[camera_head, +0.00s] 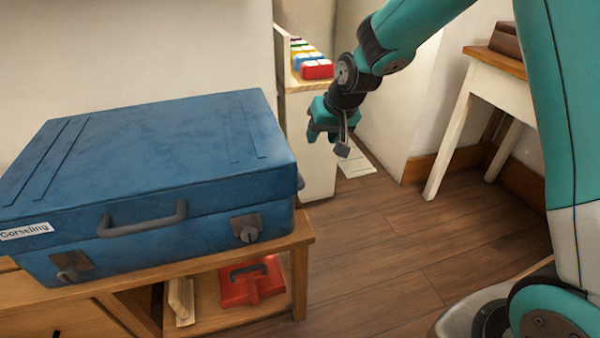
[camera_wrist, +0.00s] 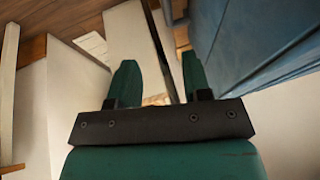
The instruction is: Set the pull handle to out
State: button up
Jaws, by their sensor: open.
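A blue suitcase (camera_head: 150,150) lies flat and closed on a low wooden bench. A grey handle (camera_head: 145,222) is on its front face, between two latches (camera_head: 246,228). A small dark part (camera_head: 300,183) shows at its right end; I cannot tell whether it is the pull handle. My gripper (camera_head: 322,134) is open, beyond and above the suitcase's right end, apart from it. In the wrist view the open fingers (camera_wrist: 160,62) point past the suitcase (camera_wrist: 262,40), which is at upper right. A dark strip shows between the fingers; I cannot tell what it is.
A narrow pale shelf unit (camera_head: 310,165) with coloured blocks (camera_head: 315,68) stands behind my gripper. A red object (camera_head: 250,285) lies under the wooden bench (camera_head: 298,240). A white-legged table (camera_head: 490,85) is at right. The wooden floor (camera_head: 400,260) between is clear.

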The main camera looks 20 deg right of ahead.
jog(key=b+x, duration=0.1)
jog(key=x, duration=0.4)
jog(key=b+x, duration=0.1)
jog(key=x, duration=0.4)
jog(key=a+b+x, duration=0.1)
jog(key=b+x, duration=0.1)
jog(key=x, duration=0.3)
jog(key=shift+a+f, duration=0.2)
jog(key=shift+f, duration=0.1)
jog(key=shift+c, duration=0.2)
